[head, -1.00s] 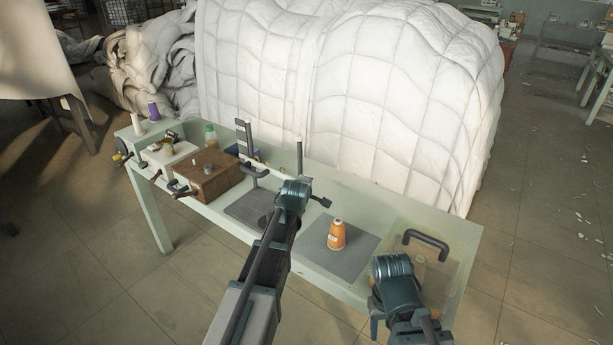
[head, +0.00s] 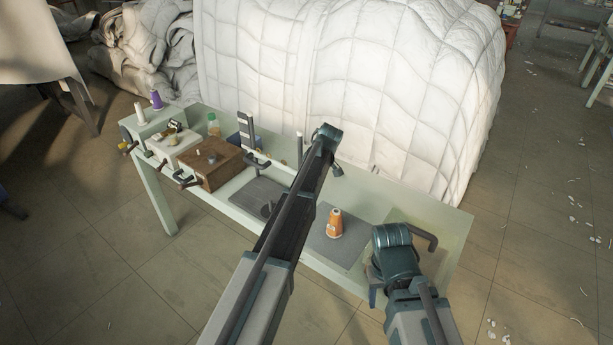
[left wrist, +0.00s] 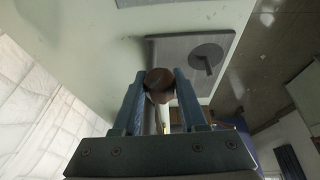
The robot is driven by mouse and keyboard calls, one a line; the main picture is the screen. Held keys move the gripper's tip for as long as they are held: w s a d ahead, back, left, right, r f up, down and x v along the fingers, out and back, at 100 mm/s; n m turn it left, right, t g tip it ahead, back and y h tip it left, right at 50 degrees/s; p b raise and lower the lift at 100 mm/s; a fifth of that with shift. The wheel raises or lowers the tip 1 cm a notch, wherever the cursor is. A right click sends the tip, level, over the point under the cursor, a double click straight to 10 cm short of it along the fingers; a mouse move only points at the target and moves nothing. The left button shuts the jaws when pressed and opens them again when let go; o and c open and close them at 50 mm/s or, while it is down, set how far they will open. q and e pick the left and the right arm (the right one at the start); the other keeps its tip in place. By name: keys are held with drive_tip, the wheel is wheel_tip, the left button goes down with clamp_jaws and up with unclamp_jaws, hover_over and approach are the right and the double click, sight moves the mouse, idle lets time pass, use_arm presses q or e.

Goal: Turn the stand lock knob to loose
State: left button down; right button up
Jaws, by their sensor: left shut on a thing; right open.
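My left gripper (left wrist: 160,80) is shut on a round brown knob (left wrist: 159,83), which I take for the stand lock knob. A pale rod (left wrist: 161,112) shows beyond it between the fingers. How far the knob is turned cannot be told.
A dark handle (head: 425,236) stands beside my right gripper. A large white duvet heap (head: 400,90) rises behind the table.

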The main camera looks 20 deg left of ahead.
use_arm(q)
drive_tip(key=shift+g+y, duration=0.3)
drive_tip(key=shift+g, duration=0.8)
drive_tip(key=shift+s, duration=0.1)
drive_tip(key=shift+c, duration=2.2)
unclamp_jaws()
drive_tip(key=shift+p+v, duration=0.75)
drive_tip(key=shift+v, duration=0.15)
drive_tip(key=p+v, duration=1)
drive_tip(key=v, duration=0.2)
drive_tip(key=shift+w+p, duration=0.35)
